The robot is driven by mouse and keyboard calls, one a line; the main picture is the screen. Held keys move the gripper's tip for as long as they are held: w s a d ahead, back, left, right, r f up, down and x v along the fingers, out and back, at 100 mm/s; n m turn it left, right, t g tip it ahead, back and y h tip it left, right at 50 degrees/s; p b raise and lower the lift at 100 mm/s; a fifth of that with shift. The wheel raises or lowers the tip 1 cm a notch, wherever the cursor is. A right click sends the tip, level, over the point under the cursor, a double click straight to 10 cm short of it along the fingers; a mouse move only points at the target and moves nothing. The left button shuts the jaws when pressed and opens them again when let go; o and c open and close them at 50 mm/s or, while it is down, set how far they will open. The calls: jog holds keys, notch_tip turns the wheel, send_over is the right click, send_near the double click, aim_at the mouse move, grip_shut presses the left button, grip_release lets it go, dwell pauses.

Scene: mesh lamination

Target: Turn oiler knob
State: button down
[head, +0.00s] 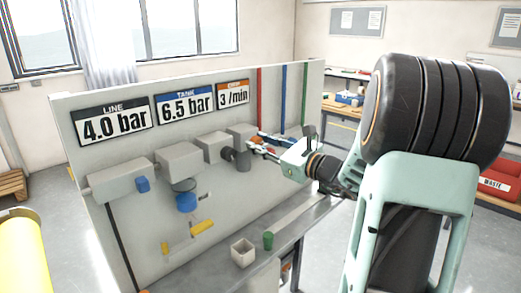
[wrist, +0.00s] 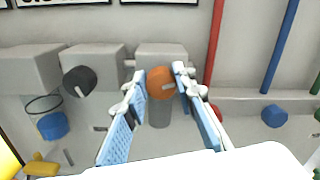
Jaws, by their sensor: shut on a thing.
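The oiler is the rightmost grey block (head: 242,131) on the panel, with a grey cylindrical bowl (head: 243,161) below it. In the wrist view its orange knob (wrist: 160,83) faces me and has a pale pointer line near its right side. My gripper (wrist: 160,80) is shut on the orange knob, one blue-padded finger at its left and one at its right. The bowl (wrist: 159,113) shows below the knob between the fingers. In the head view my gripper (head: 262,145) is at the front of the oiler, and the knob is mostly hidden by the fingers.
A black knob (wrist: 79,81) is on the block to the left. The orange sign (head: 233,94) reads 3 /min. Red (head: 259,97), blue and green pipes run up the panel to the right.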

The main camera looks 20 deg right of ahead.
jog(key=n+b, duration=0.4)
jog(key=b, duration=0.3)
jog(key=shift+a+f, duration=0.1)
jog(key=shift+f, duration=0.05)
jog(key=c, duration=1.6)
grip_release()
jog(key=shift+s, duration=0.1)
jog(key=v, duration=1.2)
